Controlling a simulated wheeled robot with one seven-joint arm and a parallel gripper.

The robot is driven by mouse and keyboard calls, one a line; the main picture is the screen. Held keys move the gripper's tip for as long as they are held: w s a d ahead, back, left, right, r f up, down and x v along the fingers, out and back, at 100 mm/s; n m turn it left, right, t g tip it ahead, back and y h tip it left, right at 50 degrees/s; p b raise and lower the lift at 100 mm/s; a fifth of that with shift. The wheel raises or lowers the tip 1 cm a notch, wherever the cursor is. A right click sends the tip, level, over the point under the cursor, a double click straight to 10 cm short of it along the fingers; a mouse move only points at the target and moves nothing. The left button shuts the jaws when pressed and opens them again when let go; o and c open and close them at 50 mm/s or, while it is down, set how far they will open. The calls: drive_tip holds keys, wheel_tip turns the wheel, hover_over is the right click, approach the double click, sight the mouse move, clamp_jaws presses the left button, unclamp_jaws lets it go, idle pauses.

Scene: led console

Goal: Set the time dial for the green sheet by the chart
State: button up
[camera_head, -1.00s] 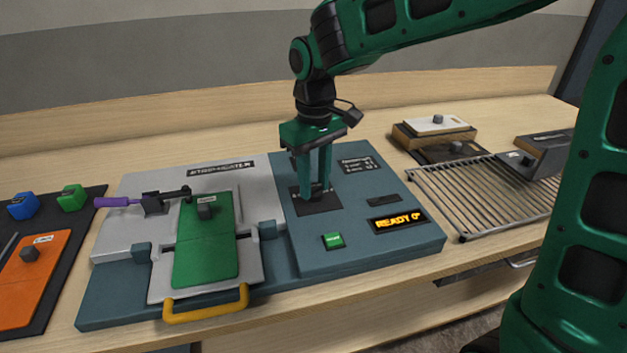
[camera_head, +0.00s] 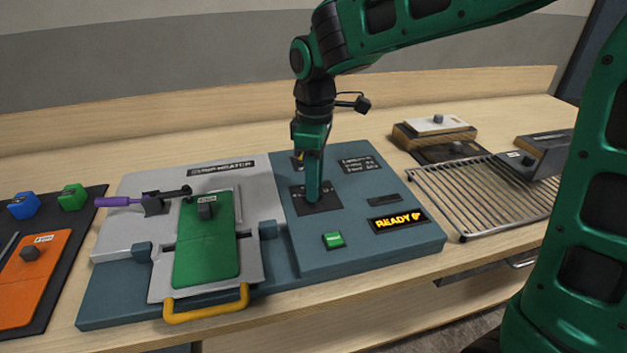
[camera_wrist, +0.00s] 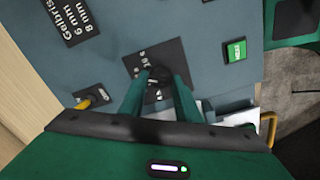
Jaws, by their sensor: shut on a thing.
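My gripper (camera_head: 314,200) points down at the black dial plate on the blue-grey console. In the wrist view my gripper (camera_wrist: 162,82) has its two green fingers shut on the dark time dial (camera_wrist: 158,74), which they mostly cover. The dial plate (camera_wrist: 140,62) carries small white marks, too small to read. The green sheet (camera_head: 206,250) lies in the open press bed left of the dial. The chart (camera_head: 361,165) is a black label behind the dial; in the wrist view the chart (camera_wrist: 70,18) is cut off, with "Gelbris", "6 mm" and "8 mm" readable.
The display (camera_head: 398,220) reads "READY" with a partly unclear character. A green button (camera_head: 333,240) sits in front of the dial. A wire rack (camera_head: 480,195) is at right, an orange sheet (camera_head: 32,265) at left.

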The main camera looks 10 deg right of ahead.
drive_tip(key=shift+w+d+n, duration=0.1)
drive_tip(key=shift+w+n, duration=0.05)
drive_tip(key=shift+n, duration=0.35)
drive_tip(key=o, duration=1)
drive_tip(key=shift+o, duration=0.2)
drive_tip(key=shift+r, duration=0.15)
wheel_tip(320, 180, up, 10)
drive_tip(key=shift+r, duration=0.25)
